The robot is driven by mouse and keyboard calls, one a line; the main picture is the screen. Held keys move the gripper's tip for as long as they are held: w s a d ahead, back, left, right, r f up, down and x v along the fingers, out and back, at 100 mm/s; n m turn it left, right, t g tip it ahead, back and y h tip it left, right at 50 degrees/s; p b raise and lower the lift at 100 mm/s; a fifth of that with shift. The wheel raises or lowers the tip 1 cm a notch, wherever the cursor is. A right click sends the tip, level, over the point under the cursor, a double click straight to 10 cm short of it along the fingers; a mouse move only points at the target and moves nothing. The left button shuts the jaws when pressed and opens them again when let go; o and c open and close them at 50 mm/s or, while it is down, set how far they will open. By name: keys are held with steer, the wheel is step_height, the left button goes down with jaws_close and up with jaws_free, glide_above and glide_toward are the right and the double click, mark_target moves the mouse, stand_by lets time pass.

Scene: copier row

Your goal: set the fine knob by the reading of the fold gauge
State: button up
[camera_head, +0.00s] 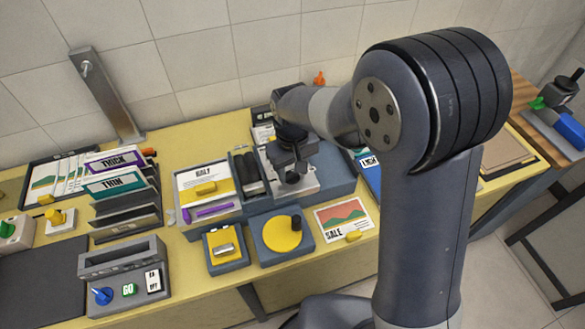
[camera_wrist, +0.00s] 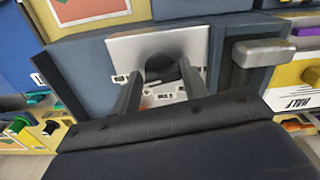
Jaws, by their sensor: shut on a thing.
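My gripper (camera_head: 291,172) reaches down over a blue-grey machine at the middle of the bench in the head view. In the wrist view my gripper (camera_wrist: 161,76) has its two fingers on either side of a dark round knob (camera_wrist: 159,66) and is shut on it. I take this knob for the fine knob. It stands in front of a light grey plate (camera_wrist: 125,46) with small labels below it, too small to read. The knob's setting is hidden by the fingers. I cannot pick out the fold gauge or its reading in either view.
A yellow disc (camera_head: 281,235) with a black handle sits in front of the machine. A HALF card tray (camera_head: 207,185), the THICK and THIN card rack (camera_head: 125,208) and a GO panel (camera_head: 123,278) stand to the left. A SALE sheet (camera_head: 345,216) lies at right.

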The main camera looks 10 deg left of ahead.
mark_target(292, 172)
steer(key=o, duration=1)
steer(key=shift+r, duration=0.15)
step_height(292, 172, up, 11)
steer(key=shift+f+b, duration=0.2)
steer(key=shift+b, duration=0.1)
steer(key=shift+f, duration=0.1)
step_height(292, 172, down, 11)
steer(key=shift+r+p, duration=0.15)
steer(key=shift+p, duration=0.2)
steer(key=shift+n, duration=1)
